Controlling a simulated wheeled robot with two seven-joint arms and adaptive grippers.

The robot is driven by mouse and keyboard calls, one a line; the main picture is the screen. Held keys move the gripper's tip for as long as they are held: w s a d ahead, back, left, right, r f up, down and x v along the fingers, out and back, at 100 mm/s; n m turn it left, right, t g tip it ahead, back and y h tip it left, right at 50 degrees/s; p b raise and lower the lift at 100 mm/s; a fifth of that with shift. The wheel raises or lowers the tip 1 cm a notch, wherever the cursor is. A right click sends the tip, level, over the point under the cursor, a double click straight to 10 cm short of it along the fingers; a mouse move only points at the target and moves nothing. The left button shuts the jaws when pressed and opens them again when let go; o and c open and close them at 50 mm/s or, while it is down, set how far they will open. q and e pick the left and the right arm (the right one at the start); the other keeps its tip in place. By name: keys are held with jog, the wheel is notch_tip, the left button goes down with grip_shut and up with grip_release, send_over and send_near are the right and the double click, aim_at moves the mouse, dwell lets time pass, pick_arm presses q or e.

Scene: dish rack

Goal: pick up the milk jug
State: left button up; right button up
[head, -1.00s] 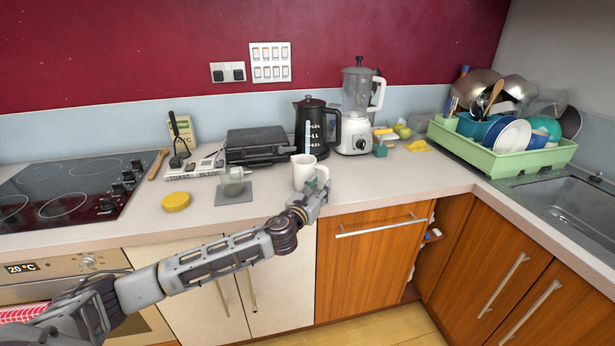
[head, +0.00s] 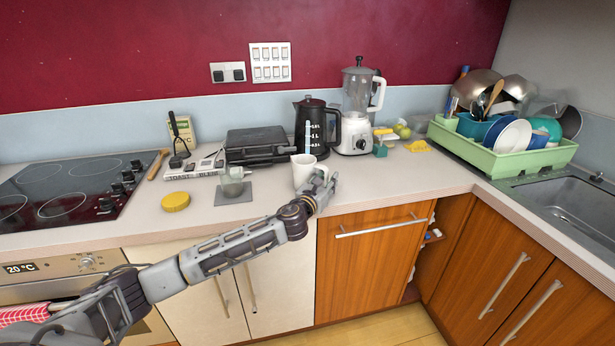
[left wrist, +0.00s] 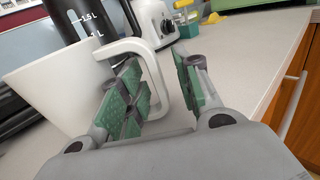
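The milk jug (head: 303,170) is white and stands upright on the counter in front of the black kettle. In the left wrist view the jug (left wrist: 52,88) fills the left side, with its handle towards my gripper. My left gripper (head: 325,186) is at the jug's right side, at handle height. In the left wrist view the left gripper (left wrist: 160,85) is open, with green pads apart. The handle reaches into the space between the fingers, and a gap shows between it and the right finger. Whether the left finger touches the handle is unclear. My right gripper is not in view.
The kettle (head: 314,128) stands close behind the jug, and a blender (head: 355,125) is further right. A glass (head: 232,183) on a grey mat stands left of the jug.

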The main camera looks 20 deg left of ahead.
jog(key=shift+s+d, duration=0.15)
pick_arm(q)
grip_shut()
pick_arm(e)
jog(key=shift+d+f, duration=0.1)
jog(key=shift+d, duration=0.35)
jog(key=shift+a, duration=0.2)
